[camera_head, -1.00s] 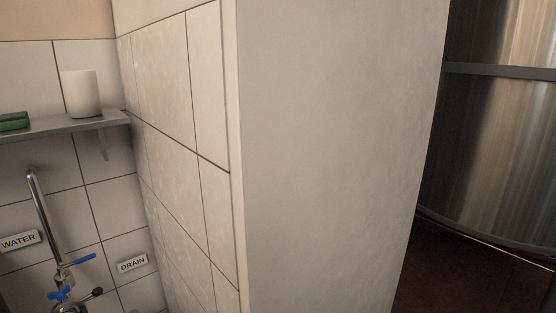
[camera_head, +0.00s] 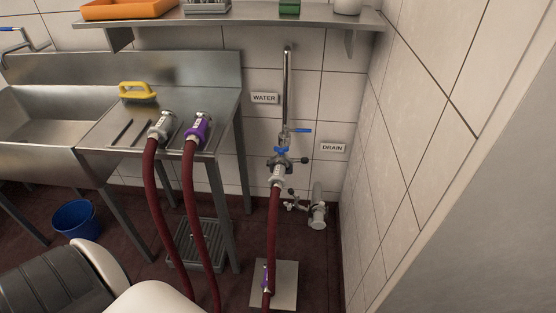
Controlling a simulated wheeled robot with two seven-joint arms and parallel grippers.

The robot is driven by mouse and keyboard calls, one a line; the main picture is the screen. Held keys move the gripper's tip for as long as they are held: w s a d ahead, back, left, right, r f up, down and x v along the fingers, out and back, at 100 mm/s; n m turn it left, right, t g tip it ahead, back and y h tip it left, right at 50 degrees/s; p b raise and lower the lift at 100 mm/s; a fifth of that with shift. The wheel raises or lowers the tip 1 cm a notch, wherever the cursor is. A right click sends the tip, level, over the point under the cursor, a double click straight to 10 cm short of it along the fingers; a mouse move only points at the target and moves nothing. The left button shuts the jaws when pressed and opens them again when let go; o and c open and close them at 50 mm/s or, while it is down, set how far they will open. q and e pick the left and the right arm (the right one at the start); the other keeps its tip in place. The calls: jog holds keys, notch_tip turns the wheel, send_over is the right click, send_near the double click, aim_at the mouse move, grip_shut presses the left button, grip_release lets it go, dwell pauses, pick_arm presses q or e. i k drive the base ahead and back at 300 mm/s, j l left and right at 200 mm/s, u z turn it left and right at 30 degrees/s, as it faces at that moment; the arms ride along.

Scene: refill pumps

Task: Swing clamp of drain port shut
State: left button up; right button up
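The drain port (camera_head: 318,216) is a short grey metal pipe end low on the tiled wall, under the DRAIN sign (camera_head: 333,148). Small clamp parts (camera_head: 292,206) with dark knobs show at its left; whether the clamp is open or shut is too small to tell. The port's mouth has no hose on it. To its left, a red hose (camera_head: 272,235) hangs from the water outlet (camera_head: 280,163), which has blue handles. Neither of my grippers is in view.
A blue bucket (camera_head: 77,219) stands on the floor. A shelf (camera_head: 225,20) runs above. A tiled side wall (camera_head: 410,130) bounds the right.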

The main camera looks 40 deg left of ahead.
aim_at(291, 191)
jog(key=u, duration=0.95)
